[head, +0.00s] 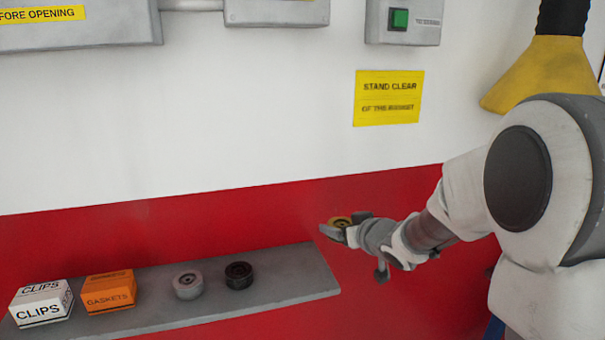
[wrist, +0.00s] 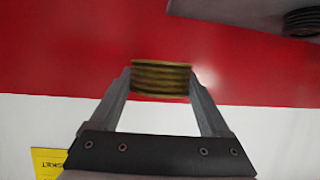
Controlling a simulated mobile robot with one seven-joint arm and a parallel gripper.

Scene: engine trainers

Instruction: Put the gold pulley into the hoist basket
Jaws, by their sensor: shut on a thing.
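The gold pulley (head: 340,222) is a small grooved ring held between the fingers of my gripper (head: 345,229). In the wrist view the pulley (wrist: 161,78) sits between the two fingertips of the gripper (wrist: 160,82), which is shut on it. The gripper holds it in the air past the right end of the grey shelf, in front of the red part of the wall. I do not see the hoist basket in either view.
The grey shelf (head: 305,275) carries a white CLIPS box (head: 41,304), an orange GASKETS box (head: 107,292), a grey pulley (head: 188,285) and a black pulley (head: 239,275). A yellow sign (head: 388,98) is on the wall. A yellow funnel-shaped part (head: 535,72) hangs at the upper right.

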